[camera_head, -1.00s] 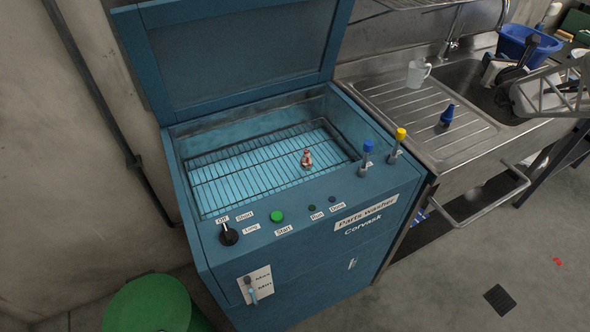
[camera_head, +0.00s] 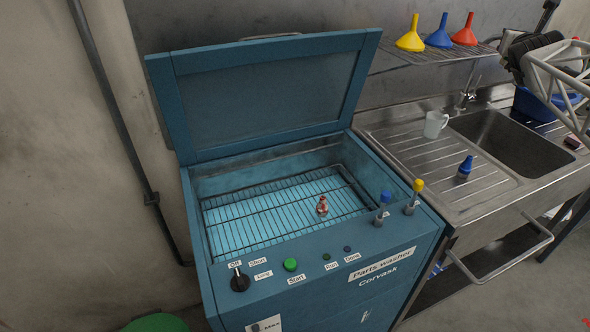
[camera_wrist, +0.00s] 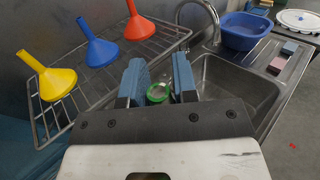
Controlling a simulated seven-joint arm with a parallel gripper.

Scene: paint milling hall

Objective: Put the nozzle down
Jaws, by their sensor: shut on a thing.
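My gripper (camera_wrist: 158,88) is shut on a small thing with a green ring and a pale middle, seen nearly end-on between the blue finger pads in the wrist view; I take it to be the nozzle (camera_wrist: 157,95). Its far part is hidden. In the head view my gripper (camera_head: 535,48) is high at the right, above the sink area, and the held nozzle cannot be made out. A red and copper nozzle-like piece (camera_head: 322,206) stands on the rack (camera_head: 255,220) in the open parts washer (camera_head: 345,270). A similar blue piece (camera_head: 465,168) stands on the drainboard (camera_head: 415,150).
Yellow (camera_head: 411,35), blue (camera_head: 439,33) and red (camera_head: 464,31) funnels stand on a wire shelf. A white mug (camera_head: 435,124) stands beside the sink basin (camera_head: 515,145). A blue tub (camera_wrist: 245,30) is beyond the basin. The washer's lid (camera_head: 270,95) is up; much of its rack is bare.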

